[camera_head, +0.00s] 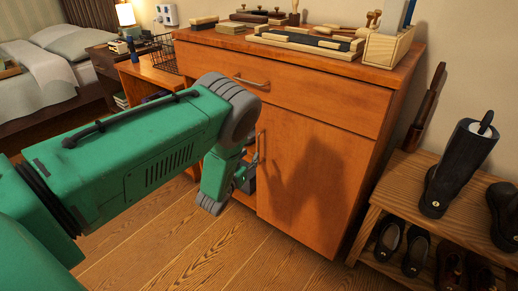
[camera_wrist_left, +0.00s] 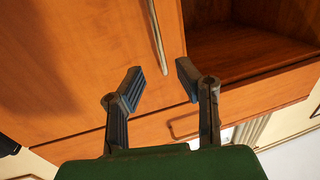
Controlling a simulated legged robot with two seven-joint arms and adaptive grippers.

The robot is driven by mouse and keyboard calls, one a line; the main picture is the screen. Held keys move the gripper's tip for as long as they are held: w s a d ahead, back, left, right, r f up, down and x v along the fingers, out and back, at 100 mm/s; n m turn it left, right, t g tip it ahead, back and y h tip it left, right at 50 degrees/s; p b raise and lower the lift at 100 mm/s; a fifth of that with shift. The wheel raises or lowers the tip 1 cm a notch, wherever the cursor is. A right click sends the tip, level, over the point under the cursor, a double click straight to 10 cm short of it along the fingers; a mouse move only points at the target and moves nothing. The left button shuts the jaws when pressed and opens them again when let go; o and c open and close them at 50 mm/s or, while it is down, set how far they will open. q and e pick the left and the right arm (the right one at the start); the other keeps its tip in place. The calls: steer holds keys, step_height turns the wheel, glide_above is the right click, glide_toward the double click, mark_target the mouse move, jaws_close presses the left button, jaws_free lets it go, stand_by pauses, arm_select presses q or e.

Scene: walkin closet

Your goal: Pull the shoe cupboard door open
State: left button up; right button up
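The shoe cupboard is an orange-brown wooden cabinet. Its door (camera_head: 305,180) looks shut in the head view, below a wide drawer (camera_head: 290,88). The door (camera_wrist_left: 80,50) also shows in the left wrist view, with a slim metal bar handle (camera_wrist_left: 156,35) near its edge. My left gripper (camera_wrist_left: 160,76) is open and empty, its two fingers apart with the handle's near end between them in the picture. I cannot tell whether they touch it. In the head view my green left arm hides much of the gripper (camera_head: 252,162). My right gripper is not in view.
An open compartment (camera_wrist_left: 250,50) lies beside the door. Brushes and a wooden box (camera_head: 388,46) stand on the cupboard top. A shoe rack (camera_head: 445,222) with boots and shoes stands close on the right. The wooden floor (camera_head: 215,255) in front is clear.

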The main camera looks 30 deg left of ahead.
mark_target(258, 145)
arm_select(q)
steer(key=w, duration=0.2)
steer(key=w+b, duration=0.1)
steer(key=w, duration=0.1)
steer(key=w+b, duration=0.1)
steer(key=w, duration=0.1)
steer(key=shift+a+f, duration=0.15)
steer(key=shift+a, duration=0.25)
steer(key=shift+w, duration=0.65)
jaws_close()
